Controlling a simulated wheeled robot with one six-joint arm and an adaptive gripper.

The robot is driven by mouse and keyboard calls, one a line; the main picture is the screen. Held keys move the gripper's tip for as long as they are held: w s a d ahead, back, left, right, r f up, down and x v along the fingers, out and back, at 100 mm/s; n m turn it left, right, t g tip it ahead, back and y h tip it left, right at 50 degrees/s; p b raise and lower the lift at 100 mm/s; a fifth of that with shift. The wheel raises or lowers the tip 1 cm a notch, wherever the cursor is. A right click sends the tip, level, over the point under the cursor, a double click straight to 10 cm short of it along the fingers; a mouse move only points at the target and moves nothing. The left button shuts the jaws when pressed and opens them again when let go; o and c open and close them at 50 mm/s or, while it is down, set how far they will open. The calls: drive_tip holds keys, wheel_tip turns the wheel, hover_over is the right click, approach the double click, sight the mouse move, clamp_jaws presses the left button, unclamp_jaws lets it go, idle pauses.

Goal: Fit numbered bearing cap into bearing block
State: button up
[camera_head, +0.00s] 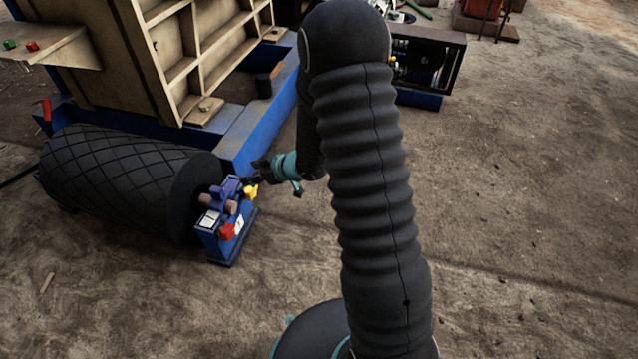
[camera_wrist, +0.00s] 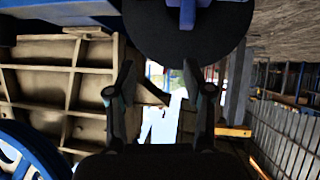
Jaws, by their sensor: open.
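A blue bearing block (camera_head: 210,240) stands on the ground at the right end of a black roller. A purple-blue piece (camera_head: 231,187) sits on its top, with a yellow piece (camera_head: 250,191) beside it and a red piece (camera_head: 227,231) on the front. I cannot tell which piece is the numbered cap; no number is readable. My gripper (camera_head: 256,172) is just behind and above the block's right side, its fingertips small and dark. In the wrist view my gripper (camera_wrist: 164,88) is open, with nothing between its fingers. A purple-blue part (camera_wrist: 187,14) shows at the top there, apart from the fingers.
The black roller (camera_head: 115,165) lies left of the block, against the crusher's blue base (camera_head: 235,135). The crusher's ribbed tan wall (camera_head: 165,65) rises behind. A dark machine box (camera_head: 430,62) stands at the back right. Open dirt ground lies in front and right.

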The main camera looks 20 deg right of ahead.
drive_tip(key=d+r+m+t+h, duration=0.1)
drive_tip(key=d+r+m+h, duration=0.35)
drive_tip(key=r, duration=0.75)
drive_tip(key=s+d+r+m+h, duration=0.2)
drive_tip(key=s+d+r+h, duration=0.2)
drive_tip(key=s+d+r, duration=0.4)
drive_tip(key=s+a+r+m+g, duration=0.1)
drive_tip(key=s+r+g, duration=0.1)
drive_tip(key=s, duration=1)
drive_tip(key=s+a+r+m+g, duration=0.1)
drive_tip(key=s+r, duration=0.3)
drive_tip(key=s, duration=0.9)
drive_tip(key=shift+a+r+m+g+y, duration=0.2)
drive_tip(key=shift+a+m+g+y, duration=0.2)
drive_tip(key=shift+a+m, duration=0.3)
